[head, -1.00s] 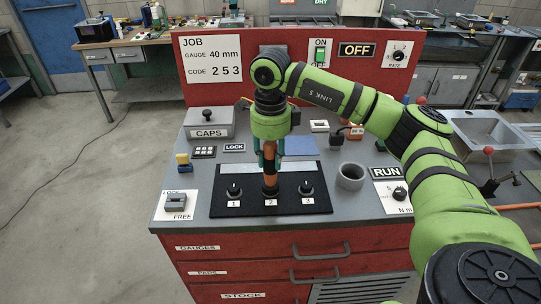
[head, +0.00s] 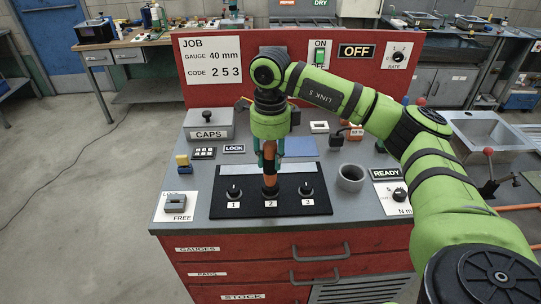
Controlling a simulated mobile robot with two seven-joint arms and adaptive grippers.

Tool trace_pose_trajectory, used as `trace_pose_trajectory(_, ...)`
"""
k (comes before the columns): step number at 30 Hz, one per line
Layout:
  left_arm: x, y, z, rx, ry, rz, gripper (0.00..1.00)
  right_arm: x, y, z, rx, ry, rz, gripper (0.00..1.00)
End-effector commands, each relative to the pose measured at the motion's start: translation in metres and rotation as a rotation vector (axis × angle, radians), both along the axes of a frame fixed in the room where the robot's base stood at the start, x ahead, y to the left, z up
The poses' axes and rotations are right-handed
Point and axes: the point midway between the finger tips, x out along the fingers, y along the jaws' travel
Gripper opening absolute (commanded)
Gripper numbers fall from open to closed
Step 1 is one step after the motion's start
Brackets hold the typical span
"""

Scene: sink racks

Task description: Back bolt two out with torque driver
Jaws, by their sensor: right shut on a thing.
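My right gripper (head: 269,160) points straight down and is shut on the orange torque driver (head: 270,181). The driver stands upright over position 2 of the black bolt plate (head: 250,207), with its dark lower end at the bolt there. Bolt two itself is hidden under the driver. Bolt one (head: 234,190) and bolt three (head: 306,190) stand in the plate on either side, above their number labels. A sign at the right reads READY (head: 387,174), above the N m dial (head: 398,195). My left gripper is out of view.
A grey CAPS box (head: 209,125) and a yellow-topped block (head: 183,162) stand at the left. A LOCK/FREE switch (head: 176,203) is at the front left. An empty grey cup (head: 350,178) stands right of the plate. The red back panel (head: 260,45) closes off the rear.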

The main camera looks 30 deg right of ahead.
Motion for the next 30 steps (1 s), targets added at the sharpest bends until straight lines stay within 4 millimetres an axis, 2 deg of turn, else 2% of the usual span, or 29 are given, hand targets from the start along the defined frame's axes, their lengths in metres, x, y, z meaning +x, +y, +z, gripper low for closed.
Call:
trace_pose_trajectory(1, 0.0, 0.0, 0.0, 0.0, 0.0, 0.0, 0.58, -0.003, 0.001, -0.007, -0.002, 0.017, 0.004, 0.0)
trace_pose_trajectory(5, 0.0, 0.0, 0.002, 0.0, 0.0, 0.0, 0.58, -0.003, 0.001, -0.003, -0.002, 0.016, 0.005, 0.0)
trace_pose_trajectory(30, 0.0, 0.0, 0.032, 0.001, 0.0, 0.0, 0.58, -0.001, 0.0, 0.044, 0.0, 0.004, 0.003, 0.0)
